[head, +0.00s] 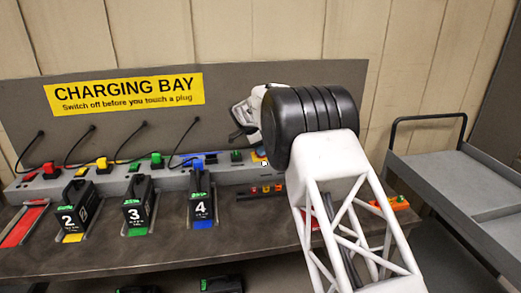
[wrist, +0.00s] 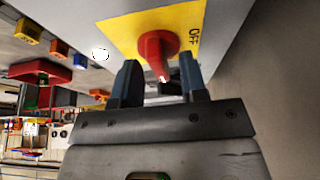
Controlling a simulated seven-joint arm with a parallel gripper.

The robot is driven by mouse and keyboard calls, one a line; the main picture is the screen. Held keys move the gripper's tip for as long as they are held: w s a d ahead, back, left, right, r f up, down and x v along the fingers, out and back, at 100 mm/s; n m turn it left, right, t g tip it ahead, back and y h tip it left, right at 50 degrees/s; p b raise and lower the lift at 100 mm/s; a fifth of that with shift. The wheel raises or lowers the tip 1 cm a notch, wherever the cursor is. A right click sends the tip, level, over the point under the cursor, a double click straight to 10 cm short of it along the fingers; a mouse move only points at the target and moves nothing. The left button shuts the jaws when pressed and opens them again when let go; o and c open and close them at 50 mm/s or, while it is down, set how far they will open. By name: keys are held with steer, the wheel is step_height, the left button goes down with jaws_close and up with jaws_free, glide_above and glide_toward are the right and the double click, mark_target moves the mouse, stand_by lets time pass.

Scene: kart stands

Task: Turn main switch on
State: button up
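The main switch is a red rotary knob (wrist: 157,55) on a yellow plate (wrist: 122,34), seen in the wrist view. A white pointer mark on the knob points down toward my gripper in that picture. The word OFF is printed on the plate to the right of the knob. My gripper (wrist: 160,72) is open, its two dark fingers one on each side of the knob's lower part. I cannot tell whether the fingers touch it. In the head view my arm mostly hides the switch, and my gripper (head: 244,112) is only partly visible.
A round white lamp (wrist: 101,54) sits beside the plate. Batteries marked 2 (head: 74,208), 3 (head: 138,206) and 4 (head: 201,200) stand on the bench (head: 150,254), with coloured plugs and cables behind. A grey cart (head: 435,175) stands at the right.

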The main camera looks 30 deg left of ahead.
mark_target(254, 157)
steer(key=v, duration=0.7)
steer(key=shift+r, duration=0.3)
stand_by(0.4)
